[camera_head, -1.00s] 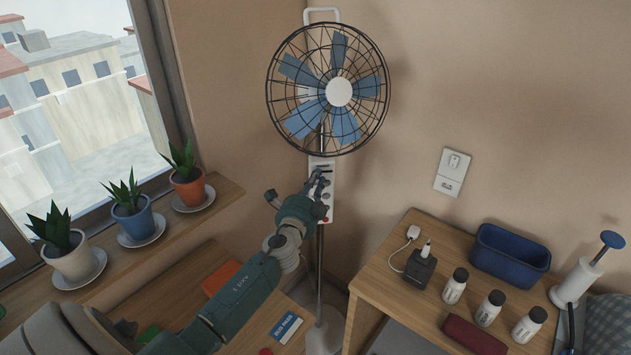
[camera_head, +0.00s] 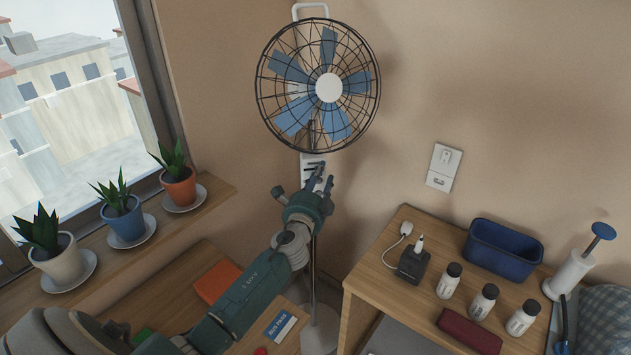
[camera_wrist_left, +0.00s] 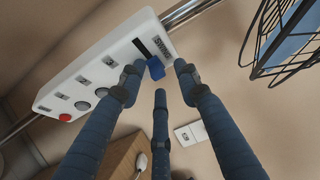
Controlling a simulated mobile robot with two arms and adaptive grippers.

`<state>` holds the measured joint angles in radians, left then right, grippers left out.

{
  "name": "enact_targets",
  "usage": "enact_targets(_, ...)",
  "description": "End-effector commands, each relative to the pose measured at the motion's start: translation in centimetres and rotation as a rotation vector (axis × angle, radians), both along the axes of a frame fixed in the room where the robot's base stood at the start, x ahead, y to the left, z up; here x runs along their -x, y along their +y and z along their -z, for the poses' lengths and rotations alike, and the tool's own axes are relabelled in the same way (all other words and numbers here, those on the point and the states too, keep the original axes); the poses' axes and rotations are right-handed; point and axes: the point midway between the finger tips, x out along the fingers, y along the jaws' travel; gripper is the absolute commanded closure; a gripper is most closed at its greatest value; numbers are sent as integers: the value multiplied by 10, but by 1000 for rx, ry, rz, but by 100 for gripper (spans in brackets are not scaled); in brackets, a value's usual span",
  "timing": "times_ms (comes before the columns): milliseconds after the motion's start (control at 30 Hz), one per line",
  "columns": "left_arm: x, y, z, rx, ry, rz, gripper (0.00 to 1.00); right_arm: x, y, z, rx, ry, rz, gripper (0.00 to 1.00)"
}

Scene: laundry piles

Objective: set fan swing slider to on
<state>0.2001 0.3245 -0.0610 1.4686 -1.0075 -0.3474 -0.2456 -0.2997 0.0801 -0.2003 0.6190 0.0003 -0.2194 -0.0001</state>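The pedestal fan (camera_head: 328,88) stands in the corner, with its white control panel (camera_head: 309,160) below the cage, mostly hidden by my left gripper. In the left wrist view the panel (camera_wrist_left: 120,58) shows several labels, grey knobs and a red button. A dark slot (camera_wrist_left: 141,47) lies beside the SWING label, with a blue slider knob (camera_wrist_left: 155,68) at its near end. My left gripper (camera_head: 322,178) is at the panel. Its fingers (camera_wrist_left: 160,78) are spread on both sides of the blue knob, with the third finger below; contact cannot be told. My right gripper is out of view.
Potted plants (camera_head: 122,217) line the window sill at left. A wooden side table (camera_head: 385,262) at right holds a blue bin (camera_head: 503,249), a charger (camera_head: 413,264) and several bottles. The fan's thin pole (camera_head: 314,270) stands between the furniture.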

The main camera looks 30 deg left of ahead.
Motion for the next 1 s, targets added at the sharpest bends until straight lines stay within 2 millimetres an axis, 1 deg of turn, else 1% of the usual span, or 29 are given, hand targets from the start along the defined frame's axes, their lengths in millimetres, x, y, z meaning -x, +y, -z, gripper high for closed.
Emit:
enact_targets(167, 9, 11, 0, -3, 3, -2, 67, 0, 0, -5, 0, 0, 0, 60)
enact_targets(300, 25, 29, -2, -5, 4, -3, 67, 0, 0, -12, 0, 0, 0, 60)
enact_targets(333, 31, 25, 2, -2, 3, 1, 67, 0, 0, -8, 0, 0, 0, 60)
enact_targets(400, 45, 19, 2, -2, 2, 2, 67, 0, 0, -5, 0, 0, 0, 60)
enact_targets(833, 127, -8, 4, 0, 3, 0, 67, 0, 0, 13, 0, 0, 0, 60)
enact_targets(867, 130, -8, 6, 20, 8, -9, 67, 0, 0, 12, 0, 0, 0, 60)
enact_targets(1000, 143, -8, 30, 150, 45, -58, 67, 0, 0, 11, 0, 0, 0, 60)
